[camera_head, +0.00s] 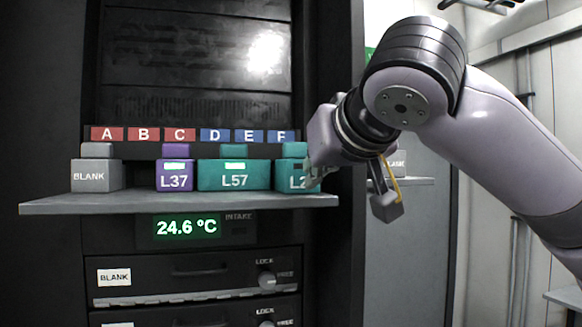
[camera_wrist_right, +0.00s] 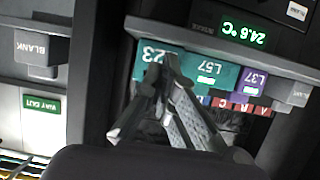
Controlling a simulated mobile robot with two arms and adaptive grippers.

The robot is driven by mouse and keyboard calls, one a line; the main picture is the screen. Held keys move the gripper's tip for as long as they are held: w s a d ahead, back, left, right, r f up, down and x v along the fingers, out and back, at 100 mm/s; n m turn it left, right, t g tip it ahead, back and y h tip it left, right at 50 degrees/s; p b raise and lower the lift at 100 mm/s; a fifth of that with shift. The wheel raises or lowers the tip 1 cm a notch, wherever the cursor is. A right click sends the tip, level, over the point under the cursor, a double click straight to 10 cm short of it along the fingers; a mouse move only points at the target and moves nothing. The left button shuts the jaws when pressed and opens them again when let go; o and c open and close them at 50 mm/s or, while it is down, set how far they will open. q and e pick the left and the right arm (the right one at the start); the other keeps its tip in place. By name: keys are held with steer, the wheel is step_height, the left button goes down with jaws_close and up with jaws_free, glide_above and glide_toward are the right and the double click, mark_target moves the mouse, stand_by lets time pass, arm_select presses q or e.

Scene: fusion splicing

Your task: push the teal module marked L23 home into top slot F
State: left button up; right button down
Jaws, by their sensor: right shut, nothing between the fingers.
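The teal module L23 (camera_head: 286,176) stands upright on the grey shelf, below the blue label F (camera_head: 281,136) of the top row. Its right part and last digit are hidden behind my right gripper in the head view; in the wrist view the module (camera_wrist_right: 142,66) shows upside down with "23" readable. My right gripper (camera_head: 313,178) is shut and empty, its fingertips at the module's front face; in the wrist view the fingertips (camera_wrist_right: 166,66) overlap the face. I cannot tell whether they touch it. My left gripper is not in view.
The teal module L57 (camera_head: 234,177) stands left of L23, then purple L37 (camera_head: 174,177) and a grey BLANK (camera_head: 96,177). The shelf edge (camera_head: 180,204) juts out in front. Another grey BLANK module (camera_head: 395,163) stands on a separate shelf at right.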

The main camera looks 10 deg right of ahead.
mark_target(303, 173)
steer(key=shift+w+a+p, duration=0.1)
steer(key=shift+w+p, duration=0.7)
steer(key=shift+w, duration=1.75)
steer(key=shift+w+a+p, duration=0.1)
steer(key=shift+w+p, duration=1.05)
steer(key=shift+w, duration=1.6)
steer(key=shift+s+f+b, duration=0.1)
steer(key=shift+s+b, duration=0.2)
steer(key=s+b, duration=0.3)
steer(key=s, duration=0.2)
steer(key=shift+s, duration=0.1)
steer(key=shift+s+b, duration=0.4)
steer(key=shift+s, duration=0.8)
